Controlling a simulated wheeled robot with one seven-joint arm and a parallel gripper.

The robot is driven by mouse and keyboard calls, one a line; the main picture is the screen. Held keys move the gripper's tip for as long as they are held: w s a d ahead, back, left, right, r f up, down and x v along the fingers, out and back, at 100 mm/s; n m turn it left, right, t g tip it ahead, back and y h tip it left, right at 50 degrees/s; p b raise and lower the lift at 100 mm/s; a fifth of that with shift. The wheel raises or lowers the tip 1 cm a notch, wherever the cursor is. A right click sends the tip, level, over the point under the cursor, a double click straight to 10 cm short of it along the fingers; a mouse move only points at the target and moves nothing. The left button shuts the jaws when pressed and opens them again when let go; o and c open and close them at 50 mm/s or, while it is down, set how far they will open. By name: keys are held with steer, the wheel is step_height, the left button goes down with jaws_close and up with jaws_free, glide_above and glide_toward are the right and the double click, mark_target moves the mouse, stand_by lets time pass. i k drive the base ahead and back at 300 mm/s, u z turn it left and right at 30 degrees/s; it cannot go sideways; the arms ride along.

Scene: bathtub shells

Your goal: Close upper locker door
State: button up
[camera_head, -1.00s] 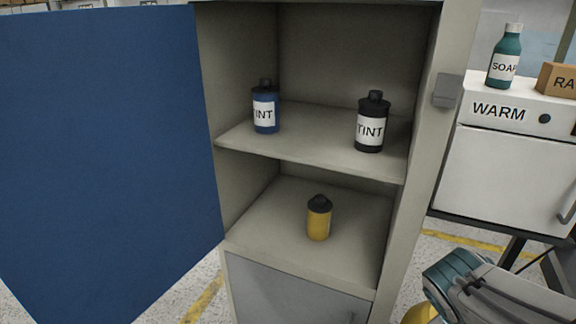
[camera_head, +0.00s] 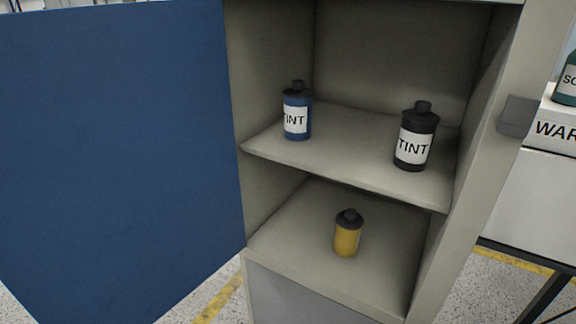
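The upper locker door (camera_head: 115,160) is a large flat blue panel. It stands wide open, swung out to the left from the left edge of the locker (camera_head: 482,200). The locker is beige, and its upper compartment is exposed. A blue tint bottle (camera_head: 296,112) and a black tint bottle (camera_head: 415,138) stand upright on the shelf (camera_head: 345,155). A yellow bottle (camera_head: 347,234) with a dark cap stands on the compartment floor below. A grey latch block (camera_head: 517,116) sits on the right side of the frame. My gripper is not in view.
A grey lower front (camera_head: 295,295) is below the upper compartment. At right stands a white cabinet (camera_head: 535,195) marked "WAR", with a teal bottle (camera_head: 567,85) on top, cut by the edge. Speckled floor with yellow lines (camera_head: 220,300) shows below.

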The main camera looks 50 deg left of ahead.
mark_target(121, 196)
steer(key=z, duration=1.55)
steer(key=k, duration=2.9)
steer(key=u, duration=1.8)
